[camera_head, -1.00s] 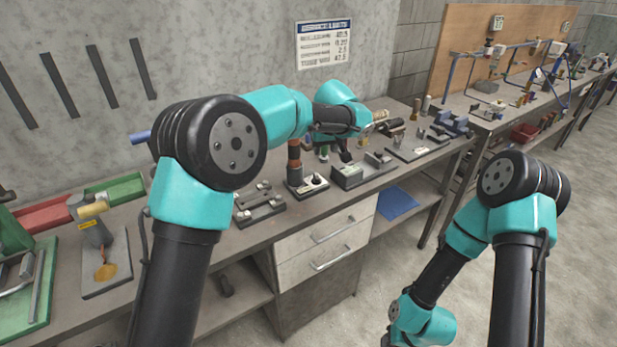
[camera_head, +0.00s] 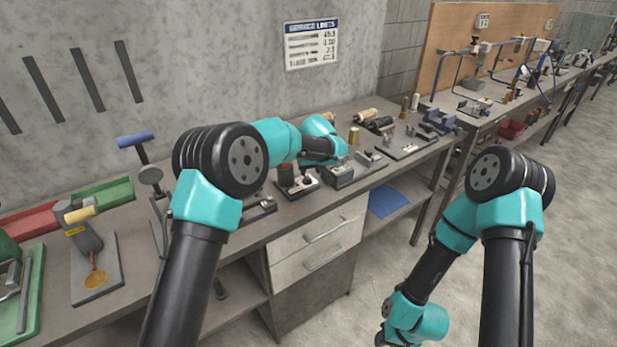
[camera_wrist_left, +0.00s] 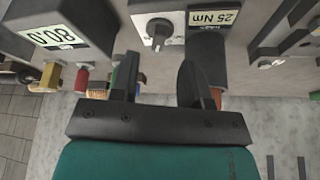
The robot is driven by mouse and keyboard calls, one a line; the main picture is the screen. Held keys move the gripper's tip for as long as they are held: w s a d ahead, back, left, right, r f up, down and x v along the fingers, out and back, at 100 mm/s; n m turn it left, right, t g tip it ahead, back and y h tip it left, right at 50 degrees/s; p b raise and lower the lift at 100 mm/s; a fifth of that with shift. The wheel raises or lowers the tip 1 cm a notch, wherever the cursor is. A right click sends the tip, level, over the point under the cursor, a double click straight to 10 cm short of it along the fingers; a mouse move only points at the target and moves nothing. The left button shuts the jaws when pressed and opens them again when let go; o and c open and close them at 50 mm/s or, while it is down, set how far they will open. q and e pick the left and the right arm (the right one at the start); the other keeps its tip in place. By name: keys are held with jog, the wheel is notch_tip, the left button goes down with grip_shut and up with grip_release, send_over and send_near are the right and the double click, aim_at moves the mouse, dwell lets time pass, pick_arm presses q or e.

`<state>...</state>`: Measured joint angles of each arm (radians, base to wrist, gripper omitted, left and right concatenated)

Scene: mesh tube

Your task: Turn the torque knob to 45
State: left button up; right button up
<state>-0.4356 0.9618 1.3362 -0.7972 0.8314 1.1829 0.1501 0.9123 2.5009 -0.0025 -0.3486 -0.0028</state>
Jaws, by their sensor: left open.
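In the left wrist view, the torque knob (camera_wrist_left: 158,29) is a dark round knob with a pale pointer mark on a light plate. A label beside it, upside down, reads "25 Nm" (camera_wrist_left: 213,18). My left gripper (camera_wrist_left: 159,65) is open and empty, its two dark fingers pointing toward the knob. The knob appears between and beyond the fingertips, apart from them. In the head view the knob's small unit (camera_head: 298,187) sits on the bench, partly behind my left arm, whose fingers are hidden there. My right arm hangs off the bench at lower right; its gripper is not clearly visible.
A dark cylinder (camera_wrist_left: 207,60) stands close by the right finger in the wrist view. Several fixtures crowd the bench (camera_head: 225,245). A "Service limits" sign (camera_head: 312,43) hangs on the wall; its numbers are unclear.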

aim_at(308, 178)
pick_arm(q)
jog(key=shift+x, duration=2.7)
jog(key=shift+w, duration=0.1)
jog(key=shift+c, duration=0.2)
grip_shut()
